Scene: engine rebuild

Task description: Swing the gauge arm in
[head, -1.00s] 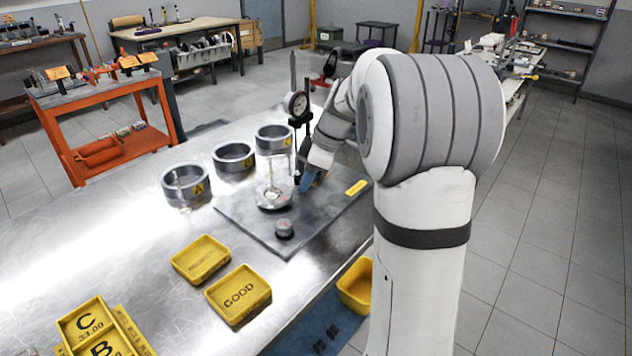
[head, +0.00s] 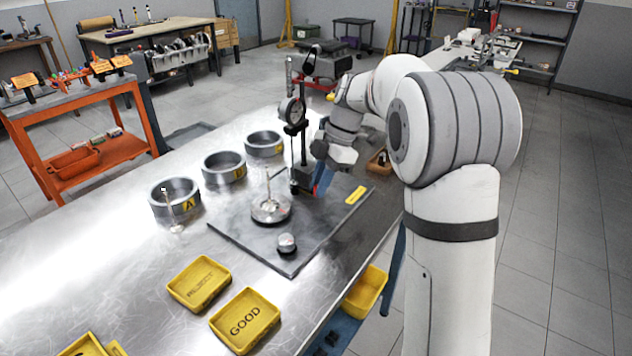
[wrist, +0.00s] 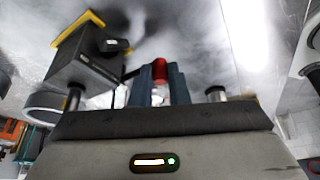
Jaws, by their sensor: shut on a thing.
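The gauge stand (head: 303,150) stands upright on the dark surface plate (head: 240,238), with its round dial (head: 292,110) high on the post. A silver disc with a thin upright stem (head: 270,208) sits on the plate in front of it. My gripper (head: 320,184) is right beside the stand's foot, on its right, with the fingers partly hidden by the wrist. In the wrist view my gripper (wrist: 158,88) is shut on a small red piece (wrist: 160,70) between its dark blue fingers. I cannot tell how that piece joins the stand.
A small round knob-like part (head: 286,243) and a yellow label (head: 356,195) are on the plate. Rings (head: 175,198) stand in a row to the left. Yellow trays, including the GOOD tray (head: 245,320), lie in front. The metal table (head: 130,270) is bare between them.

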